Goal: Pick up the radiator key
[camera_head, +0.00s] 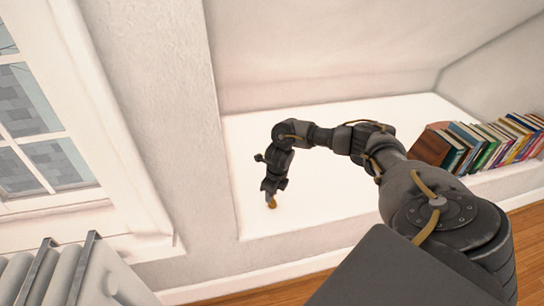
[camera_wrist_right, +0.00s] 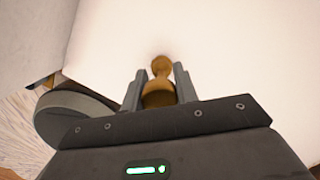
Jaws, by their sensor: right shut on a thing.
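The radiator key (camera_wrist_right: 160,92) is a small brass-coloured piece with a rounded end and a wider part near the jaws. My right gripper (camera_wrist_right: 160,82) is shut on it, with one finger on each side. In the head view, the key (camera_head: 272,204) shows as a small brass spot at the tip of my right gripper (camera_head: 271,194), which points down over the white ledge. I cannot tell whether the key touches the ledge. My left gripper is not in view.
The white ledge (camera_head: 330,190) is clear around the gripper. A row of books (camera_head: 480,142) stands at its right end. A white radiator (camera_head: 75,275) is at lower left, below a window (camera_head: 40,130). A wall pier (camera_head: 160,110) borders the ledge's left side.

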